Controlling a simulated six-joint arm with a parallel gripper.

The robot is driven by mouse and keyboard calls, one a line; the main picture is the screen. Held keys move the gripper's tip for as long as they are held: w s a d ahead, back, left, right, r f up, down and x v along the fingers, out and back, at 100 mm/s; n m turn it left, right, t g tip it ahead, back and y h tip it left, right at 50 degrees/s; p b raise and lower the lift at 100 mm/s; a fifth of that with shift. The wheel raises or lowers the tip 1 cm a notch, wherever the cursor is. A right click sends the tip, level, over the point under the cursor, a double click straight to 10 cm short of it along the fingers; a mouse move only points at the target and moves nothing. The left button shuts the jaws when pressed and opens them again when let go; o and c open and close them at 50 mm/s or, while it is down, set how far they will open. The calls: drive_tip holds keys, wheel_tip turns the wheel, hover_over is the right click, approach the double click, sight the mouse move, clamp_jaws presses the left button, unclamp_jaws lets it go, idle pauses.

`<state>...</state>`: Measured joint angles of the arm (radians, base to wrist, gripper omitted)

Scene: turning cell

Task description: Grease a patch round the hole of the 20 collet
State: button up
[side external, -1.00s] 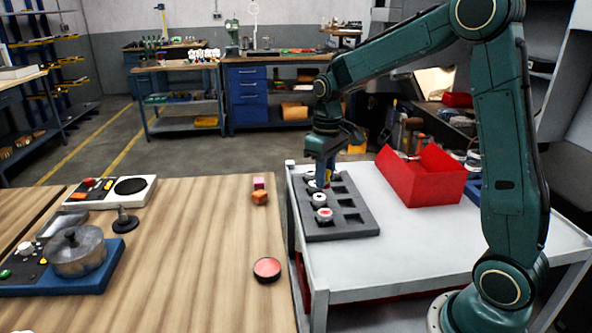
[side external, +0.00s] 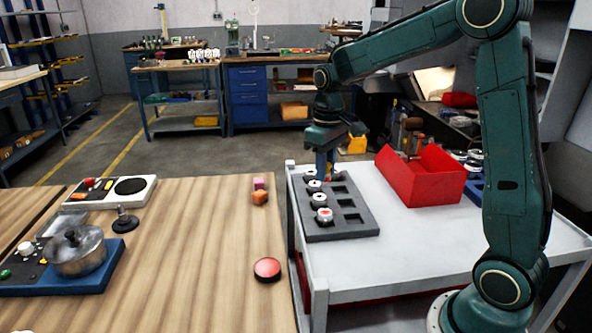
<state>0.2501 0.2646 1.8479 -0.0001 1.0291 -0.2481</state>
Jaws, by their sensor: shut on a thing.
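Several pale round collets stand in a row in the left pockets of a dark grey tray (side external: 367,229) on the white cart. The nearest collet (side external: 324,215) has a red mark on top, and another collet (side external: 319,199) sits just behind it. The sizes cannot be read, so I cannot tell which is the 20. My gripper (side external: 327,174) points down over the far part of the tray, close to the far collets. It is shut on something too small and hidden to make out. Any grease or hole is too small to see.
A red open bin (side external: 435,180) stands on the cart, right of the tray. The cart's front is clear.

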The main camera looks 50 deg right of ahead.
idle(0.3)
drive_tip(key=w+d, duration=0.9)
drive_tip(key=shift+w+d, duration=0.3)
drive_tip(key=shift+w, duration=0.05)
